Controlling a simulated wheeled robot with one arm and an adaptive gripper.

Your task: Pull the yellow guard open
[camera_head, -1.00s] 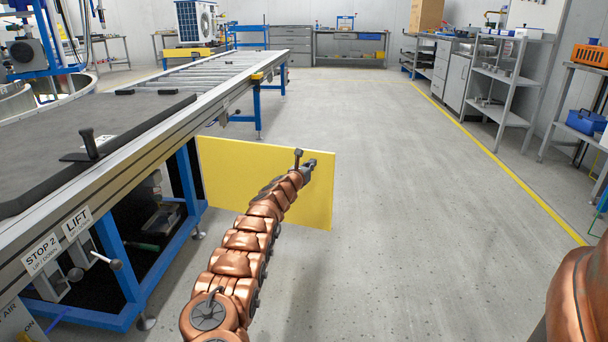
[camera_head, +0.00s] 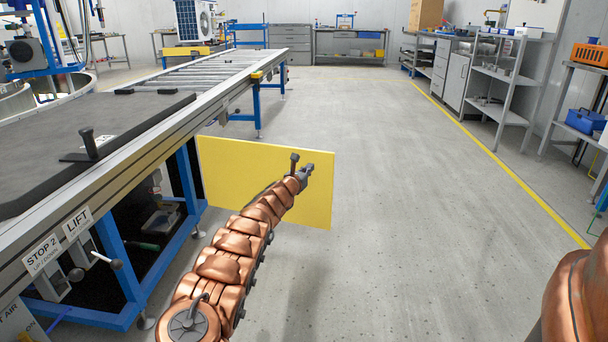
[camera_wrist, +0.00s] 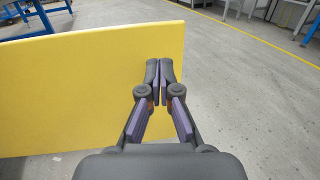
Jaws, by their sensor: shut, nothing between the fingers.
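The yellow guard (camera_head: 262,185) is a flat upright panel that stands out from the blue-legged conveyor frame across the aisle floor. In the wrist view the guard (camera_wrist: 70,90) fills the left and middle, and its right edge is just right of my gripper. My gripper (camera_head: 309,168) is in front of the guard's right part in the head view. The fingers (camera_wrist: 160,66) are shut together with nothing between them, tips over the yellow face. I cannot tell whether the tips touch the panel. No handle shows on the visible face.
The conveyor bench (camera_head: 150,128) with blue legs runs along the left, with STOP 2 and LIFT levers (camera_head: 105,259) at its front. Grey shelves (camera_head: 505,85) and a blue box (camera_head: 586,122) line the right. The floor (camera_head: 430,200) right of the guard is clear.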

